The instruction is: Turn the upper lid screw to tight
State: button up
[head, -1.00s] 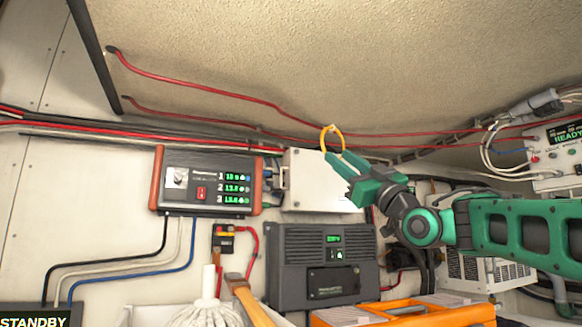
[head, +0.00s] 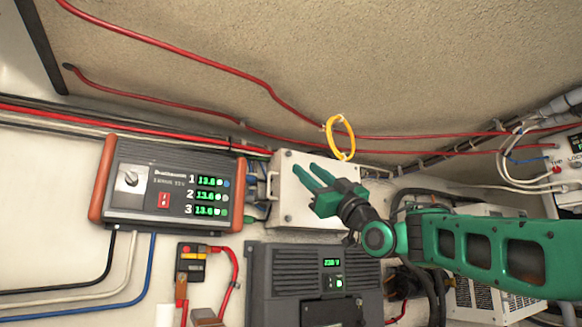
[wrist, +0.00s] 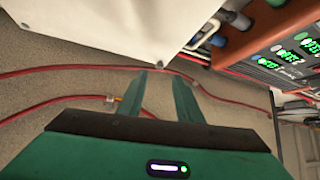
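The white box (head: 277,205) is mounted on the wall right of the charger panel. A small dark spot that looks like the upper lid screw (head: 288,154) shows near its upper left corner, and another that looks like the lower one (head: 288,218) near its lower left. I cannot tell how tight either is. My gripper (head: 306,167) is in front of the box's upper part, its fingertips just right of and below the upper screw.
A yellow loop (head: 341,138) hangs by the red cables (head: 262,88) above the box. The charger panel (head: 165,190) is close on the left. A dark grey unit (head: 290,280) is below. White cables and a ready-light panel are at right.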

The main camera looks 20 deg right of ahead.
aim_at(290, 155)
jog(key=x, duration=0.7)
jog(key=shift+w+a+r, duration=0.1)
jog(key=shift+w+r, duration=0.05)
jog(key=shift+a, duration=0.1)
grip_shut()
